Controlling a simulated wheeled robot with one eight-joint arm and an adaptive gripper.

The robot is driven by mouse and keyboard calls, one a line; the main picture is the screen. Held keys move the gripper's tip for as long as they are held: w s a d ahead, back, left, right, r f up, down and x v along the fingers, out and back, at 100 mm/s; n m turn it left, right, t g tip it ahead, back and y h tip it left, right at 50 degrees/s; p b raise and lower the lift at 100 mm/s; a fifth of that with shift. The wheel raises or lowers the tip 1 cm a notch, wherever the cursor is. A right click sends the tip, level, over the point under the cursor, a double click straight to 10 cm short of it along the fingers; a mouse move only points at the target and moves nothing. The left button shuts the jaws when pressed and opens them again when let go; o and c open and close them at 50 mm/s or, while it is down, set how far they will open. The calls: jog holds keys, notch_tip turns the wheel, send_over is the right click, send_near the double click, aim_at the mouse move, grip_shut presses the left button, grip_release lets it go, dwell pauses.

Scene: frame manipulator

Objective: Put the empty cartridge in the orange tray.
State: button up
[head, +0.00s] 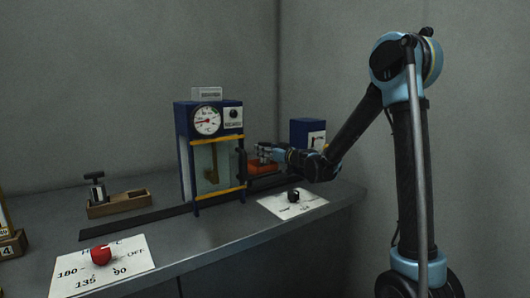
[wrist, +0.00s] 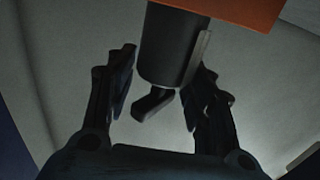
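In the wrist view a dark cylinder with a hooked piece at its lower end, seemingly the cartridge (wrist: 172,48), lies between the fingers of my gripper (wrist: 168,75). The fingers are apart, with a gap on the left side; the right finger overlaps the cylinder's edge, and I cannot tell whether it touches. The orange tray (head: 263,169) is beside the blue and yellow machine in the head view, just below my gripper (head: 265,152). Its orange surface also shows at the top of the wrist view (wrist: 245,9). Whether the cartridge is empty cannot be seen.
The blue and yellow machine (head: 209,107) with a gauge stands left of my gripper. A blue box (head: 303,128) is behind it. A wooden holder (head: 133,205) with a dark handled piece is at left. Knob plates with a red knob (head: 101,254) and a black knob (head: 293,196) lie in front.

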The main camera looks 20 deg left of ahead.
dwell(0.3)
jog(key=shift+r, duration=0.5)
jog(key=v, duration=1.2)
jog(key=shift+r, duration=0.1)
